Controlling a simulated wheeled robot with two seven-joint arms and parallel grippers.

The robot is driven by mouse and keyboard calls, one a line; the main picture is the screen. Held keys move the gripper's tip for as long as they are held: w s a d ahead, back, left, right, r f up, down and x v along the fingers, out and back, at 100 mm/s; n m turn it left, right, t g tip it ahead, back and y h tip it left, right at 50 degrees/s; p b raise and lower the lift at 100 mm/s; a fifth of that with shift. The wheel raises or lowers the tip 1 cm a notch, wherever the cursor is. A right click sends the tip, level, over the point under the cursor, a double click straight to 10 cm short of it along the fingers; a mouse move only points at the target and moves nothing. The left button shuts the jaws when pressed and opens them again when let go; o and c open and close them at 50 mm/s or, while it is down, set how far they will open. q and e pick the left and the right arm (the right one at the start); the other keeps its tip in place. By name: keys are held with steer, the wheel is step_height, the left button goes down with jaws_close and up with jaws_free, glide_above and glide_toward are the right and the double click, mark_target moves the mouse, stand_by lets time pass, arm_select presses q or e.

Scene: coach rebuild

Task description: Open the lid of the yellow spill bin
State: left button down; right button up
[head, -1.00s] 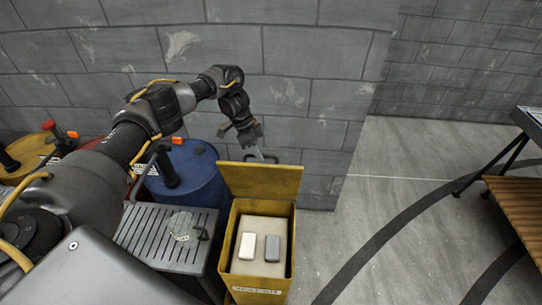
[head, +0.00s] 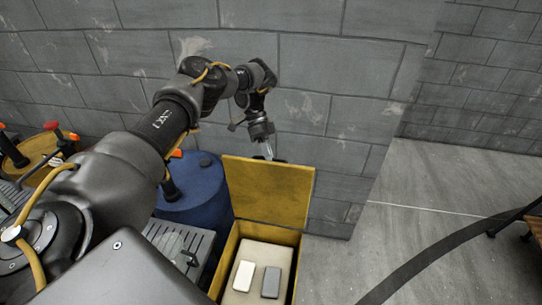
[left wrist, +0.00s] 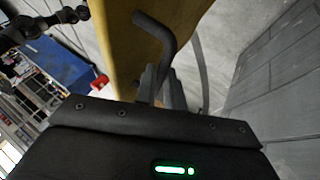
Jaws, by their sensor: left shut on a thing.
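The yellow spill bin (head: 230,250) stands below my left arm in the head view. Its lid (head: 268,195) is raised, standing steeply upright at the back of the bin. A white block (head: 243,275) and a grey block (head: 271,282) lie inside on a pale surface. My left gripper (head: 268,152) is at the lid's top edge, behind it. In the left wrist view the lid (left wrist: 120,40) carries a dark bent handle (left wrist: 165,35), and the gripper fingers (left wrist: 160,85) are shut on it. My right gripper is not in view.
A blue drum (head: 195,190) stands left of the bin, with a yellow drum (head: 45,155) further left. A grey slatted surface (head: 190,245) adjoins the bin. A block wall (head: 300,90) rises close behind. Open floor (head: 400,230) lies to the right.

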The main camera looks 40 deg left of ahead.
arm_select(q)
steer(key=shift+s+a+f, duration=0.15)
steer(key=shift+f, duration=0.25)
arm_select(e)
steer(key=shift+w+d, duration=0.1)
